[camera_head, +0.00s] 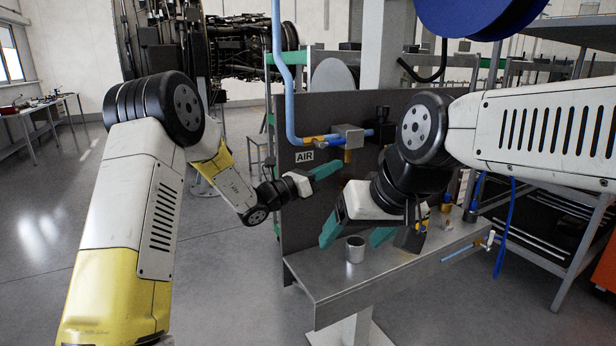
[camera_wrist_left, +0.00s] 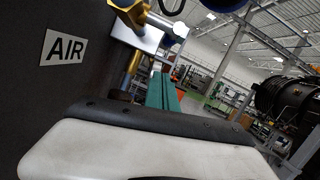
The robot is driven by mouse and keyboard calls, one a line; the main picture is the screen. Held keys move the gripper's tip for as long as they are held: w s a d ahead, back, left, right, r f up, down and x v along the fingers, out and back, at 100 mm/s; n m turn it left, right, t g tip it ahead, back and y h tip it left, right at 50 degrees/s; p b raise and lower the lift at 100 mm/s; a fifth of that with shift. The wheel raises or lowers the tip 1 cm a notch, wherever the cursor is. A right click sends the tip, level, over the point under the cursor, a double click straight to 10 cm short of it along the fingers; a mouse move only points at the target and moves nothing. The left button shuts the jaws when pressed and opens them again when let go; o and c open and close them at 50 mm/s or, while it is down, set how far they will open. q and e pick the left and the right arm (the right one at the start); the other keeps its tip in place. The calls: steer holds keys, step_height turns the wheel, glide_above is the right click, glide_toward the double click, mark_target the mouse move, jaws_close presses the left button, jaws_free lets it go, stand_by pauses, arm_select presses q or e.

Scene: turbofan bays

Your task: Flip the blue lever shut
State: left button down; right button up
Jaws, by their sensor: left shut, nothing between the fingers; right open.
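On the dark upright panel, a blue pipe (camera_head: 283,85) runs down into a brass valve fitting (camera_head: 317,140) joined to a grey metal block (camera_head: 348,135). Small blue parts show beside this block; I cannot tell surely which is the blue lever or how it is set. My left gripper (camera_head: 327,170) is shut and empty, its teal fingers just below the fitting and right of the AIR label. The left wrist view shows its teal fingers (camera_wrist_left: 162,92) close to the brass and silver fitting (camera_wrist_left: 140,38). My right gripper (camera_head: 352,240) is open, pointing down over the bench.
The AIR label (camera_head: 304,157) is on the dark panel (camera_head: 300,215). A grey cup (camera_head: 355,250) stands on the metal bench (camera_head: 335,280) near the right gripper's fingers. Small fittings and a blue hose (camera_head: 505,235) are at the right. The floor at left is open.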

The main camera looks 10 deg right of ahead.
mark_target(336, 143)
arm_select(q)
steer(key=r, duration=0.3)
steer(key=shift+w+a+r, duration=0.2)
steer(key=shift+w+a, duration=0.1)
steer(key=shift+a, duration=0.05)
steer(key=shift+w, duration=0.1)
